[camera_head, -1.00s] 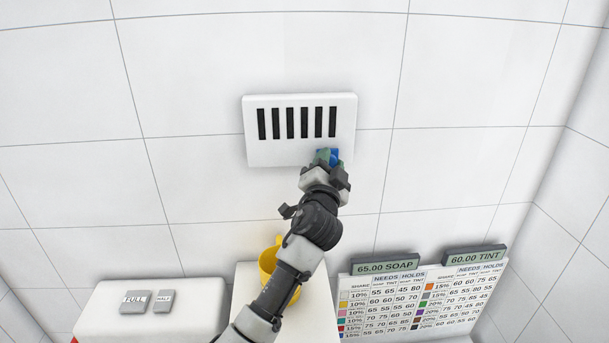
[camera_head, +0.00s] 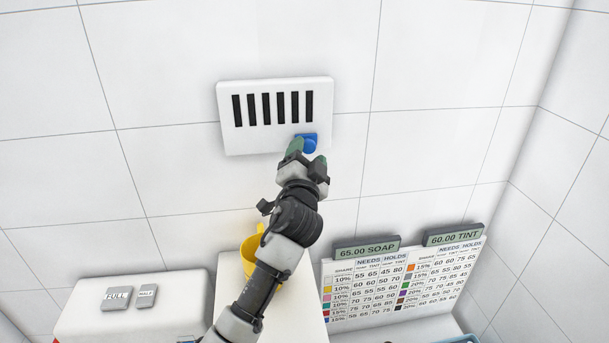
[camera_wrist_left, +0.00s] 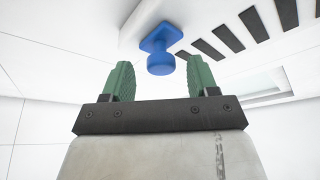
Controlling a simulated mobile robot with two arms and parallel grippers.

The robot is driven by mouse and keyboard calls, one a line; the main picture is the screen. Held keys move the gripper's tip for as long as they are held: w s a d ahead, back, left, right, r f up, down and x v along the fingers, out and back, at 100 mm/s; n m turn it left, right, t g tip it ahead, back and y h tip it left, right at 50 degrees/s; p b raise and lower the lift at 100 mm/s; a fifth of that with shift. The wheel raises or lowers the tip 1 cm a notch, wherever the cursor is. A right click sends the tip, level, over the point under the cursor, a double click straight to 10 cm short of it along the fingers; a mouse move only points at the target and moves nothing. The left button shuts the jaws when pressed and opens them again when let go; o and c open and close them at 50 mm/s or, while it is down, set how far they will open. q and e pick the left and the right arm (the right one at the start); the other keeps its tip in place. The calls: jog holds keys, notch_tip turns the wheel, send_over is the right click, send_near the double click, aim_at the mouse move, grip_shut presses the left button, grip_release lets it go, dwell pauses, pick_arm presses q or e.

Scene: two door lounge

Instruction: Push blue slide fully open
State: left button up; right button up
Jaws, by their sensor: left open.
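The blue slide (camera_head: 308,143) is a blue plate with a round knob, at the lower right of a white wall panel (camera_head: 228,141) with several black vertical slots. In the left wrist view the blue slide (camera_wrist_left: 160,50) shows ahead of my fingers, centred a little above the gap between them. My left gripper (camera_head: 302,153) is open and empty, with green finger pads, just below and in front of the knob in the head view. In the left wrist view my left gripper (camera_wrist_left: 160,82) shows nothing between its fingers. My right gripper is not in view.
Below the panel a yellow cup (camera_head: 250,256) stands on a white pedestal (camera_head: 297,300), partly behind my left arm. A white box with FULL (camera_head: 117,297) and HALF (camera_head: 147,294) buttons is at lower left. A number chart (camera_head: 400,285) with SOAP and TINT displays is at lower right.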

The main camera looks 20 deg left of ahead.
pick_arm(q)
jog(key=b+v, duration=0.2)
jog(key=v, duration=0.6)
jog(key=shift+s, duration=0.3)
jog(key=shift+d, duration=0.1)
